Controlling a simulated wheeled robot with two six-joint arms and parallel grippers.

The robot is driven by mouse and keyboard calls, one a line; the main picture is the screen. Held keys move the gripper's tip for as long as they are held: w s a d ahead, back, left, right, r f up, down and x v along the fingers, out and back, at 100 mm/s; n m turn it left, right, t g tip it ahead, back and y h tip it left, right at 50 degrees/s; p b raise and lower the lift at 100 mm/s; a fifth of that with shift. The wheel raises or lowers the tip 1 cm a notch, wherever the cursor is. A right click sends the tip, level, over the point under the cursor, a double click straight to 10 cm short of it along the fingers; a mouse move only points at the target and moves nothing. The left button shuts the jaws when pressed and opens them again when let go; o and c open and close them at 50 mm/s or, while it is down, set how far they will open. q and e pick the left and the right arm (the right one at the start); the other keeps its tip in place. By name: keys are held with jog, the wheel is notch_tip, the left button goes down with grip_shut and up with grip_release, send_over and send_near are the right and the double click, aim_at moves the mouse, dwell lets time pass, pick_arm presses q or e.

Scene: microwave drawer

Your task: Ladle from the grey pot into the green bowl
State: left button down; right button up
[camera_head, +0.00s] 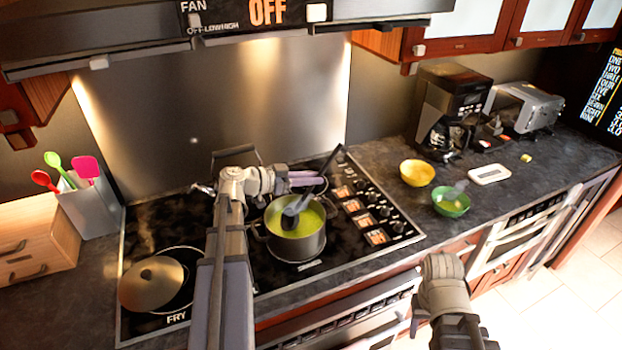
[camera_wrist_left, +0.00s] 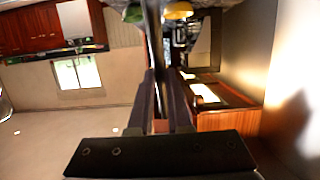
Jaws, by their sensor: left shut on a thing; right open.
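The grey pot (camera_head: 296,246) stands on the stove and holds green liquid. A dark ladle (camera_head: 290,217) has its head in the pot at the liquid, and its handle slants up to the right. My left gripper (camera_head: 308,181) is shut on the ladle's handle above the pot; in the left wrist view the handle (camera_wrist_left: 154,45) runs between the fingers (camera_wrist_left: 158,105). The green bowl (camera_head: 452,205) stands upright on the counter to the right; a pale wisp shows over it. My right gripper (camera_head: 448,322) is low at the front, clear of everything, its open fingers hard to make out.
A yellow bowl (camera_head: 417,173) and a white flat item (camera_head: 489,173) are near the green bowl. A coffee maker (camera_head: 452,108) and a toaster (camera_head: 527,106) stand behind. A lidded frying pan (camera_head: 152,284) is on the left burner. The range hood (camera_head: 120,45) hangs above.

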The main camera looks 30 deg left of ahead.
aim_at(305, 194)
pick_arm(q)
jog(key=shift+w+d+f+b, duration=0.1)
jog(key=shift+f+b, duration=2.4)
jog(key=shift+f, duration=0.35)
pick_arm(e)
notch_tip(305, 194, down, 6)
jog(key=shift+r, duration=0.15)
jog(key=shift+r, duration=0.1)
